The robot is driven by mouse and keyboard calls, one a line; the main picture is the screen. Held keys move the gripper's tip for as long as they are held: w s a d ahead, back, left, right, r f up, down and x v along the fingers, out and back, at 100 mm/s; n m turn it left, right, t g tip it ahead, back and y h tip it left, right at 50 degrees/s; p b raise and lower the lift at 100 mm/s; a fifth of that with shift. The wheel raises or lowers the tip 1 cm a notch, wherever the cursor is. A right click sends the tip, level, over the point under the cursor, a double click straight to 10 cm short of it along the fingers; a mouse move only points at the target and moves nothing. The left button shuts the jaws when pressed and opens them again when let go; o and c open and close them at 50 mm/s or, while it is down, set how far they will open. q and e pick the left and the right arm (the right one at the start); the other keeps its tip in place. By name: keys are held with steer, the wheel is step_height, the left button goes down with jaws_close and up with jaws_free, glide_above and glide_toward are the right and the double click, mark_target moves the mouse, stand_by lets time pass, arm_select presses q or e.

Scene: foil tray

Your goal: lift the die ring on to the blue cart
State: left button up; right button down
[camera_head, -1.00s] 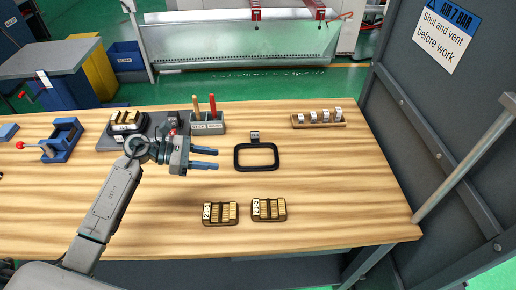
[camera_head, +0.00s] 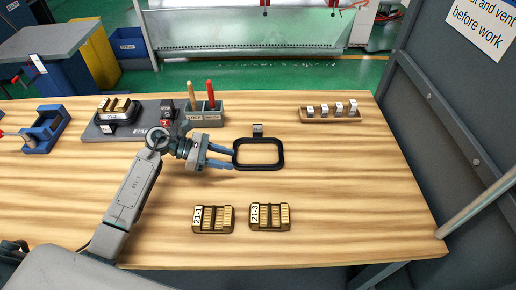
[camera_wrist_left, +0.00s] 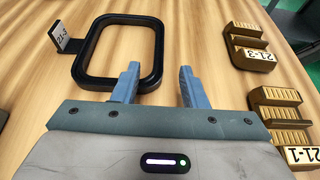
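The die ring (camera_head: 258,166) is a black rounded rectangular frame with a small tag at its far side, flat on the wooden bench. In the left wrist view the ring (camera_wrist_left: 90,68) has a tag reading 21-3. My left gripper (camera_head: 232,159) is open and empty, its blue fingertips at the ring's left side. In the left wrist view the ring's near right corner shows between the fingers (camera_wrist_left: 160,68); I cannot tell the height or whether they touch. A blue unit with a grey top (camera_head: 45,42), possibly the blue cart, stands beyond the bench at far left. My right gripper is not in view.
Two dark blocks with brass bars, 21-1 (camera_head: 213,221) and 21-3 (camera_head: 269,217), lie in front. Behind are a tool holder (camera_head: 206,117), a grey plate with a die (camera_head: 100,131) and a wooden rack (camera_head: 331,119). A grey panel (camera_head: 450,120) bounds the right.

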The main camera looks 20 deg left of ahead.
mark_target(254, 166)
arm_select(q)
steer(key=shift+x, duration=1)
steer(key=shift+d+p, duration=0.25)
steer(key=shift+p, duration=0.05)
steer(key=p+x, duration=0.3)
steer(key=x, duration=0.1)
steer(key=shift+w+d+f, duration=0.15)
steer(key=shift+f, duration=0.15)
steer(key=shift+w+d+f, duration=0.15)
steer(key=shift+d+f, duration=0.1)
steer(key=shift+f, duration=0.05)
steer(key=shift+a, duration=0.1)
steer(key=shift+c, duration=0.5)
jaws_close()
